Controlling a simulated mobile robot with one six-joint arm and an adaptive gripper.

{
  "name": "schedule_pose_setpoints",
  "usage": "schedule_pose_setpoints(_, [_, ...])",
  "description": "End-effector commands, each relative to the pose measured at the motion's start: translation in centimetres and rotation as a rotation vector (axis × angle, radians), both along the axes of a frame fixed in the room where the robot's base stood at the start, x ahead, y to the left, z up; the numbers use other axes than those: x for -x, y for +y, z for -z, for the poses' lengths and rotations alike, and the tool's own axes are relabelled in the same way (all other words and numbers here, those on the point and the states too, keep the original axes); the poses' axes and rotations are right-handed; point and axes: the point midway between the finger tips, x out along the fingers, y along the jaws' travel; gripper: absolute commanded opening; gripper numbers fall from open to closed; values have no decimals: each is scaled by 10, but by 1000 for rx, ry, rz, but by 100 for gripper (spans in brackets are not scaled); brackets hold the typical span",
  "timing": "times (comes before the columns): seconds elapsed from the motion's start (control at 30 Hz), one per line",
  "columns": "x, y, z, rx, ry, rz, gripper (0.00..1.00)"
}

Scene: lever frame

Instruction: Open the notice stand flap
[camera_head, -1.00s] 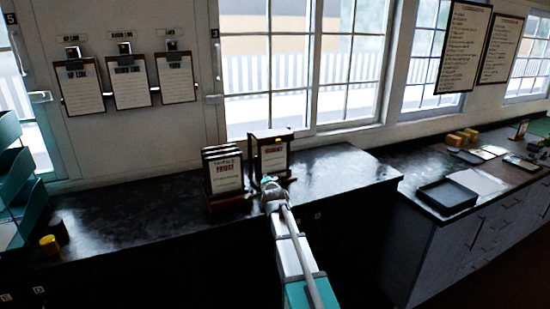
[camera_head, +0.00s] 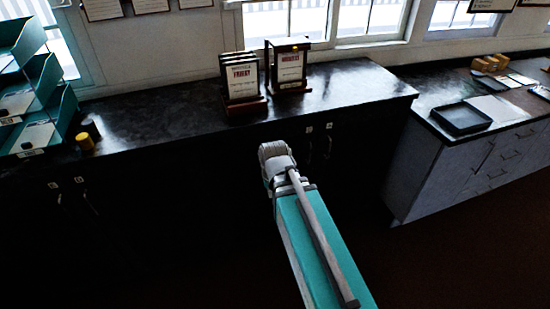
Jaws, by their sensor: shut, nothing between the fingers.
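Two dark-framed notice stands rest on the black counter below the window. The left stand (camera_head: 242,78) has several boards stacked one behind another, the front one a white sheet with red lettering. The right stand (camera_head: 290,66) is a dark upright frame on a reddish base, with a white sheet headed in red. Its sheet hangs upright, and I cannot make out a separate flap edge. My arm reaches up from the bottom and ends in a grey rounded joint in front of the counter, below and apart from both stands. No gripper fingers show beyond it.
A black tray (camera_head: 461,118) sits on the lower right counter. Dark cabinet fronts lie below.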

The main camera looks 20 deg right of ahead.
Motion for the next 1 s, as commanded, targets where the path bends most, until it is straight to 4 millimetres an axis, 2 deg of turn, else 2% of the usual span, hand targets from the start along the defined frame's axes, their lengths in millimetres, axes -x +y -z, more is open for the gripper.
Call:
schedule_pose_setpoints(0.03, [14,3,1,0,35,-34,0])
schedule_pose_setpoints(0.1, [27,6,1,0,78,-73,0])
schedule_pose_setpoints(0.2, [37,8,1,-1,113,-103,0])
schedule_pose_setpoints(0.53, [40,9,1,-2,127,-117,0])
schedule_pose_setpoints(0.83, [40,9,1,-2,126,-115,56])
schedule_pose_setpoints(1.0, [40,9,1,-2,126,-115,57])
